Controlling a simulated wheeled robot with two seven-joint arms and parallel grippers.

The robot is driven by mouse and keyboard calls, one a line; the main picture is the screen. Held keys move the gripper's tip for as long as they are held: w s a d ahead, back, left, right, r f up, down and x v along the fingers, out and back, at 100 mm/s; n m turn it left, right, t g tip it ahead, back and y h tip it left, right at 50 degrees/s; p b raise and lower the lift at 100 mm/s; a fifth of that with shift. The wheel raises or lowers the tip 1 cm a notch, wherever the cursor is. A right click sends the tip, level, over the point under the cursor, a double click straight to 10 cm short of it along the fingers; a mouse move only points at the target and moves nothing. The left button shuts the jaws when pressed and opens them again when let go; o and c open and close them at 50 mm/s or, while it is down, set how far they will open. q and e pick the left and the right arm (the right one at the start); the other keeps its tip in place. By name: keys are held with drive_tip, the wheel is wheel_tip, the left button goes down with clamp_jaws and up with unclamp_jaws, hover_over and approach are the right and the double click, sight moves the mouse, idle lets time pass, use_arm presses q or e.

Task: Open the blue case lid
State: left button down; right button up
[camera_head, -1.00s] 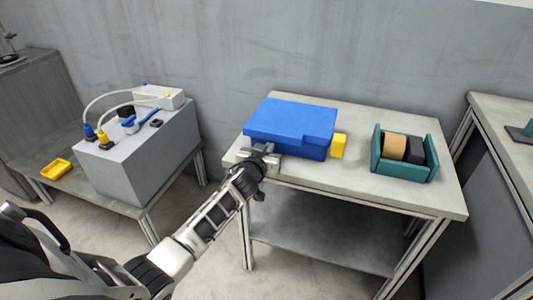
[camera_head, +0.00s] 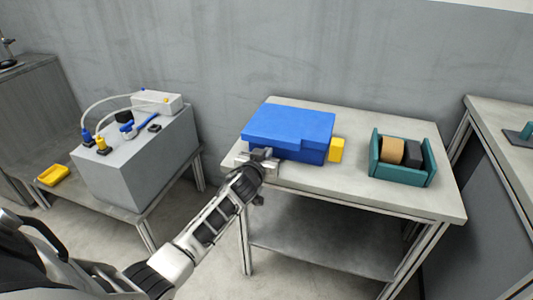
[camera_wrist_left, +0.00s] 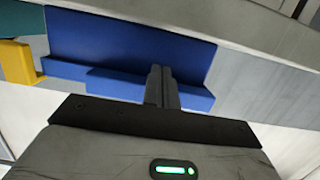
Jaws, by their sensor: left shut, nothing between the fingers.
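The blue case (camera_head: 290,130) sits on the light table with its lid down. It also shows in the left wrist view (camera_wrist_left: 120,42), beyond the fingers. My left gripper (camera_head: 258,156) is at the case's front left edge, shut and empty. In the left wrist view its two fingers (camera_wrist_left: 161,85) are together and overlap the blue front of the case. I cannot tell whether they touch it. My right gripper is not in view.
A yellow block (camera_head: 337,150) is at the right end of the case. A teal tray (camera_head: 402,173) with a tan reel (camera_head: 391,151) and a black one (camera_head: 413,153) stands on the table's right. Bare tabletop (camera_head: 350,190) lies in front. A grey box (camera_head: 140,165) stands left.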

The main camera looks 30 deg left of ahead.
use_arm(q)
drive_tip(key=r+p, duration=0.1)
drive_tip(key=r, duration=0.1)
drive_tip(key=w+r+p, duration=0.1)
drive_tip(key=r+p, duration=0.3)
drive_tip(key=shift+w+a+r, duration=0.2)
drive_tip(key=shift+w, duration=0.1)
idle(0.3)
drive_tip(key=shift+w+a+r+p, duration=0.15)
drive_tip(key=shift+w+r+p, duration=0.5)
drive_tip(key=shift+r, duration=0.35)
drive_tip(key=shift+w+a+r+p, duration=0.15)
drive_tip(key=shift+w+r+p, duration=0.45)
drive_tip(key=shift+r, duration=0.35)
drive_tip(key=shift+w+r, duration=0.1)
drive_tip(key=shift+w, duration=0.05)
